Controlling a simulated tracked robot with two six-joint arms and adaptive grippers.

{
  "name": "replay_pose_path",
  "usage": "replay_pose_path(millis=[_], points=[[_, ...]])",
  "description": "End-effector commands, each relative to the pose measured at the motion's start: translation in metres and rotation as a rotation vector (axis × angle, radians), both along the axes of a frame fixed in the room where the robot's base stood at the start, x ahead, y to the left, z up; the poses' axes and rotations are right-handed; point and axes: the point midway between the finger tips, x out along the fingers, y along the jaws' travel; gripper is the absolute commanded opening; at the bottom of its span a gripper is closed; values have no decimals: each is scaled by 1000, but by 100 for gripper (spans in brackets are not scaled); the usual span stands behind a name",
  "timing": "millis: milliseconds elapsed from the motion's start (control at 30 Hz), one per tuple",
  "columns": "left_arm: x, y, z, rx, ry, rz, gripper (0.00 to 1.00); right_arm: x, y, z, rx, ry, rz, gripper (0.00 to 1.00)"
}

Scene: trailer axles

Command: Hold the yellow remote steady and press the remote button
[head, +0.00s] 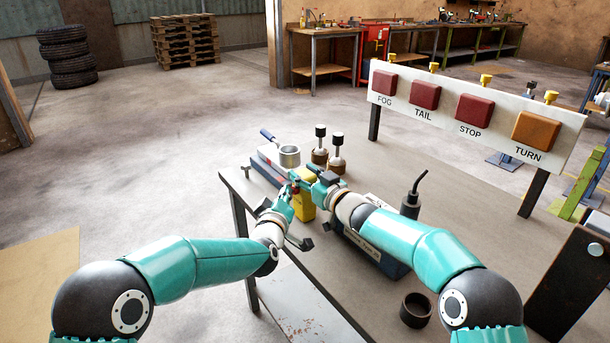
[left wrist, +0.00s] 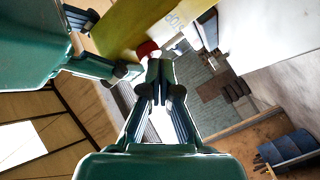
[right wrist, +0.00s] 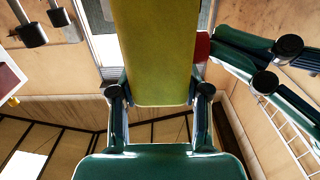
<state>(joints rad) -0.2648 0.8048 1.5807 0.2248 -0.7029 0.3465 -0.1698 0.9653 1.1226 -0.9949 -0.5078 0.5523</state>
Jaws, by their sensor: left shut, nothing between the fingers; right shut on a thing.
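The yellow remote (head: 305,206) is upright over the near left part of the bench, partly hidden by my grippers. My right gripper (head: 314,187) is shut on it; the right wrist view shows the remote (right wrist: 155,50) between both fingers. The red button (left wrist: 147,49) sticks out from the remote's side and also shows in the right wrist view (right wrist: 202,47). My left gripper (head: 294,184) is shut and empty. In the left wrist view its closed fingertips (left wrist: 160,72) are right at the button, seemingly touching it; how far the button is pushed in is unclear.

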Motion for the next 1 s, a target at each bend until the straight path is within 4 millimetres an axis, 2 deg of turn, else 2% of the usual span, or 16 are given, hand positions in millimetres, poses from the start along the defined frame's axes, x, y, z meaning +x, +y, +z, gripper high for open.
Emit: replay_pose_path(millis=[367, 800, 1000], points=[[-3, 5, 0, -1, 1, 2, 0, 0, -1, 0, 1, -1, -1, 2], [-27, 40, 0, -1, 0, 4, 0, 0, -1, 0, 0, 0, -2, 2], [-35, 50, 0, 0, 1, 2, 0, 0, -1, 0, 1, -1, -2, 2]])
